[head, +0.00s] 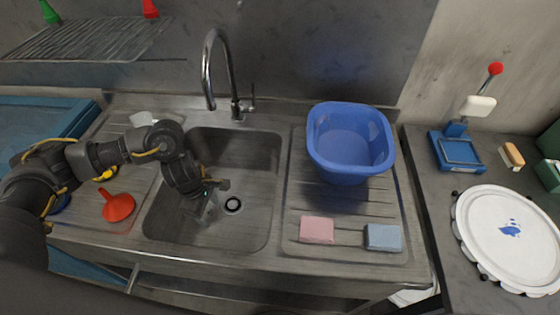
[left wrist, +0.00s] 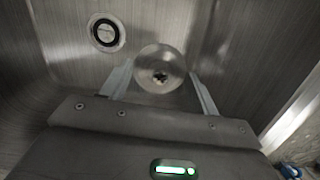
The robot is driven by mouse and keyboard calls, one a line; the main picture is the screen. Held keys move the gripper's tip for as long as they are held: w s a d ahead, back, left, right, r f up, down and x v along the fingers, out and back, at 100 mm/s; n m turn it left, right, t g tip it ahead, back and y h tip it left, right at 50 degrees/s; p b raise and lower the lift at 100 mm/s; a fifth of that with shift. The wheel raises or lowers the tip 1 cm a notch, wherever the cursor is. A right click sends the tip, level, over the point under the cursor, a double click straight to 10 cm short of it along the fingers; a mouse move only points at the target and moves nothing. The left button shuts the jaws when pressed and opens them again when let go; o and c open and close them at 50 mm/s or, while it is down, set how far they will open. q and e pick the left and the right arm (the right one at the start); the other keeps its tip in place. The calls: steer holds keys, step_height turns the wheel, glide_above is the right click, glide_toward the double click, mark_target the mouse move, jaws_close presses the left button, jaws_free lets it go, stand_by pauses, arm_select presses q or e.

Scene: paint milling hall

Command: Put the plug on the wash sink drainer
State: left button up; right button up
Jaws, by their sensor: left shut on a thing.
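The plug (left wrist: 160,68) is a round, shiny metal disc with a small dark mark at its middle. My left gripper (left wrist: 160,82) is shut on it, with a finger on either side. In the head view this gripper (head: 208,207) reaches down into the sink basin (head: 250,160), left of the dark-ringed drain hole (head: 233,205). The drain hole also shows in the left wrist view (left wrist: 106,33), apart from the plug. The ribbed drainer (head: 345,215) lies right of the basin. My right gripper is out of view.
On the drainer stand a blue tub (head: 350,145), a pink sponge (head: 317,230) and a blue sponge (head: 383,237). A tap (head: 236,100) rises behind the basin. A red funnel (head: 118,206) lies on the left board. The drainer's middle is partly free.

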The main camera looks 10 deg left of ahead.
arm_select(q)
steer(key=w+d+r+m, duration=0.1)
steer(key=d+r+m, duration=0.1)
steer(key=r, duration=0.7)
steer(key=w+d+r+m+b, duration=0.1)
steer(key=w+d+r+m, duration=0.1)
steer(key=r+m, duration=0.3)
step_height(320, 180, up, 5)
steer(key=shift+w+d+f+g, duration=0.15)
steer(key=shift+w+d+g, duration=0.05)
steer(key=shift+d+g, duration=0.2)
steer(key=shift+a, duration=0.1)
